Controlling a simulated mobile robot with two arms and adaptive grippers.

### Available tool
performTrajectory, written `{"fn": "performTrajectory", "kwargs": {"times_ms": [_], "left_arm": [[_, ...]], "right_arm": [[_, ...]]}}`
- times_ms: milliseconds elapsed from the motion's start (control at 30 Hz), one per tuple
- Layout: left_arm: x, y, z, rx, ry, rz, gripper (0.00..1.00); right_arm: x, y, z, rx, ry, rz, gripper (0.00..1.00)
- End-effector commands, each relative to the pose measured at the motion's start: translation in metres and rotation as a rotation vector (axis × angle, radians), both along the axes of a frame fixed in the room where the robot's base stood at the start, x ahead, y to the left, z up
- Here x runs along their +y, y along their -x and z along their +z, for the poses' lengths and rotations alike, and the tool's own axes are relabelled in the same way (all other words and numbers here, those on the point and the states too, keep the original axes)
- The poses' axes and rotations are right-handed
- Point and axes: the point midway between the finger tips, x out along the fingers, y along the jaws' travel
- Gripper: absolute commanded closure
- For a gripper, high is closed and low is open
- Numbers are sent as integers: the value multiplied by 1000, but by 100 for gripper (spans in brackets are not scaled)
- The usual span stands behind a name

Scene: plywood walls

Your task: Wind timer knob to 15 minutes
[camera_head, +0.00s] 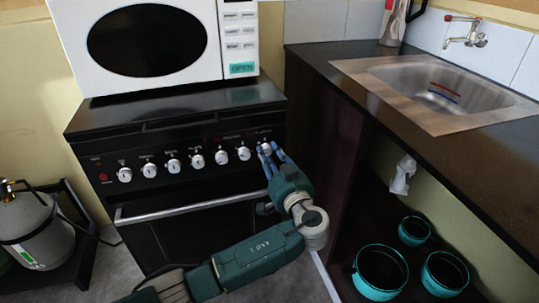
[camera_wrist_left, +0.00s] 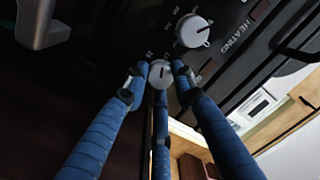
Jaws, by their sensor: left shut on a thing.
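The black stove (camera_head: 180,140) has a row of several white round knobs on its front panel. My left gripper (camera_head: 268,152) reaches up to the rightmost knob (camera_head: 264,147), which its blue fingers partly hide. In the left wrist view, my left gripper's fingers (camera_wrist_left: 158,75) are closed around this white knob (camera_wrist_left: 159,72), with a dark pointer line on its face. I take it as the timer knob, but its label is too small to read. The neighbouring knob (camera_wrist_left: 192,30) has the word HEATING beside it. My right gripper is not in view.
A white microwave (camera_head: 150,45) stands on the stove. The oven door handle (camera_head: 190,208) runs below the knobs. A dark counter (camera_head: 440,150) with a steel sink (camera_head: 430,85) is at the right, above teal pots (camera_head: 380,272). A gas cylinder (camera_head: 35,230) stands at the left.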

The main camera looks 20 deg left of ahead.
Motion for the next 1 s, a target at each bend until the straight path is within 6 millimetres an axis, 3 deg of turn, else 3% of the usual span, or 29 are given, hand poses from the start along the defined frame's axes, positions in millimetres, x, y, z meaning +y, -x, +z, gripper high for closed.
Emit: {"fn": "performTrajectory", "kwargs": {"times_ms": [233,267,367,733,1000], "left_arm": [[-1,0,2,-3,0,-2,100],[-1,0,2,-3,0,-2,72],[-1,0,1,-3,0,-2,56],[-5,5,0,-1,0,-3,56],[-35,45,-1,2,5,-5,56]], "right_arm": [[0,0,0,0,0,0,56],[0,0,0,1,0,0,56],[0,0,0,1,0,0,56],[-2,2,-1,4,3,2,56],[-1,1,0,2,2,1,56]]}}
